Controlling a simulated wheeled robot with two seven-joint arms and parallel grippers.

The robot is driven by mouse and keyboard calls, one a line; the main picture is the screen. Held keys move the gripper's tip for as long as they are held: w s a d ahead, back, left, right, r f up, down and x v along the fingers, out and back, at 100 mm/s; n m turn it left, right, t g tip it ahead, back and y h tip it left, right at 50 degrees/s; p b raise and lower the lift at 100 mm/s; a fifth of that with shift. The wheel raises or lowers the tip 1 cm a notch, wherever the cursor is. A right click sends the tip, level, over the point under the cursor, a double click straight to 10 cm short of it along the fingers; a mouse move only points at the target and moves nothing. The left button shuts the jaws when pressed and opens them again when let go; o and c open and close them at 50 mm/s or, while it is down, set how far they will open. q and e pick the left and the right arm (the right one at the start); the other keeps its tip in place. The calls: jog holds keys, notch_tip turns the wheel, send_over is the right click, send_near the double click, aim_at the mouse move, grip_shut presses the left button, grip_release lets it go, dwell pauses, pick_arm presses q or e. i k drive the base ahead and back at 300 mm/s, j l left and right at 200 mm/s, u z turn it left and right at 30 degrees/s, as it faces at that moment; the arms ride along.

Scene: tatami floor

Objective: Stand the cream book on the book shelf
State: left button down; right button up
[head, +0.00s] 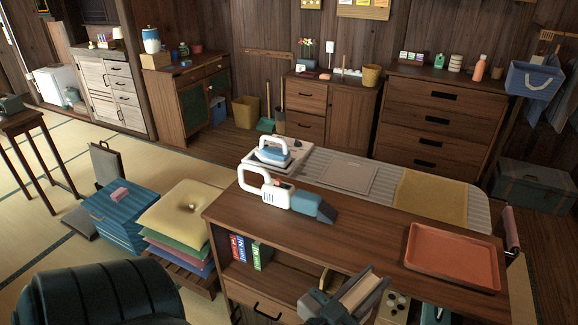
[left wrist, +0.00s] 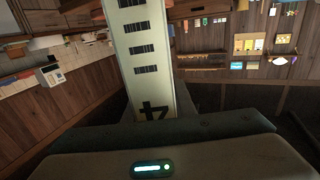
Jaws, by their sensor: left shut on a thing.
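The cream book (head: 359,292) is held low at the front of the wooden counter in the head view, tilted. My left gripper (head: 343,297) is shut on it, with dark fingers partly covering it. In the left wrist view the book (left wrist: 145,50) shows as a long cream face with dark printed blocks, rising from the gripper (left wrist: 150,130). The book shelf (head: 285,272) is the open compartment under the counter top. Several books (head: 243,250) in red, blue and green stand at its left end. The shelf's right part is hidden behind the book and gripper. My right gripper is not seen.
On the counter top lie a white and blue handheld vacuum (head: 285,196) and an orange tray (head: 452,256). A drawer (head: 262,302) is below the shelf. Cushions (head: 186,215) and a blue striped box (head: 122,213) stand to the left. Shelf room right of the books looks clear.

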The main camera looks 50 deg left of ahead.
aim_at(280, 266)
jog(key=k+j+z, duration=0.1)
jog(key=k+j, duration=0.5)
jog(key=k, duration=0.2)
jog(key=k+j+z, duration=0.15)
jog(key=k, duration=0.25)
jog(key=j, duration=0.1)
